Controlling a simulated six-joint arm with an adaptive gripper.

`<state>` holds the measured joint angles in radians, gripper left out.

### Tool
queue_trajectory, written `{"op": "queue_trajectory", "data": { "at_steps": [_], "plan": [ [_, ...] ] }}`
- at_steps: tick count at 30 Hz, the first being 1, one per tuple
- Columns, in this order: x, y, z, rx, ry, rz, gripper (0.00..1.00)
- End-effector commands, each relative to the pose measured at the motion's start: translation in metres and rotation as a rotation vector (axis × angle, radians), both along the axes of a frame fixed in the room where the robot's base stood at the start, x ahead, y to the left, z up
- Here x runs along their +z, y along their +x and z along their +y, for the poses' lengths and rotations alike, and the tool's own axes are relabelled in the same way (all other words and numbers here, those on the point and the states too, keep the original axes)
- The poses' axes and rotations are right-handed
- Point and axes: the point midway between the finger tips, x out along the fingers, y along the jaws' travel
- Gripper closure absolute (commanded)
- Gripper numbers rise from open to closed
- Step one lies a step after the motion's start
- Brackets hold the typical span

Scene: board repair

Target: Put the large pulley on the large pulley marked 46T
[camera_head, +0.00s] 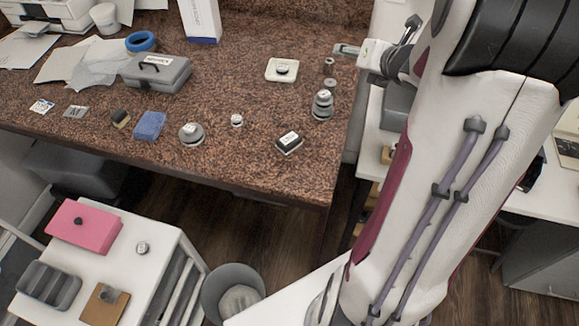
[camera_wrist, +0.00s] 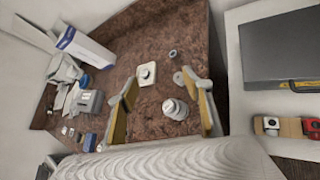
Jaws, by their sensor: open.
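A wide grey pulley (camera_head: 191,134) with a white label on top lies flat near the front middle of the brown table in the head view. A stepped stack of grey pulleys (camera_head: 323,106) with a pale top stands near the right edge; it also shows in the wrist view (camera_wrist: 175,109). The labels are too small to read, so I cannot tell which is marked 46T. My gripper (camera_head: 347,50) is above the table's far right edge. In the wrist view its fingers (camera_wrist: 158,79) are spread and empty, with the stack visible between them.
A grey toolbox (camera_head: 158,78) stands farther left. A white side table (camera_head: 150,265) is below.

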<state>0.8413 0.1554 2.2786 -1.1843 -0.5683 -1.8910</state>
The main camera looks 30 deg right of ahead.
Motion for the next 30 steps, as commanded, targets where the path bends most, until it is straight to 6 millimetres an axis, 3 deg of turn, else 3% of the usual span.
{"op": "queue_trajectory", "data": {
  "at_steps": [7,15,22,30],
  "plan": [
    [0.039,-0.003,0.024,-0.290,0.228,-0.065,0.50],
    [0.066,-0.025,0.061,-0.597,0.535,-0.158,0.50],
    [0.076,-0.056,0.103,-0.843,0.830,-0.224,0.50],
    [0.073,-0.102,0.164,-1.128,1.197,-0.251,0.50]
  ]
}}
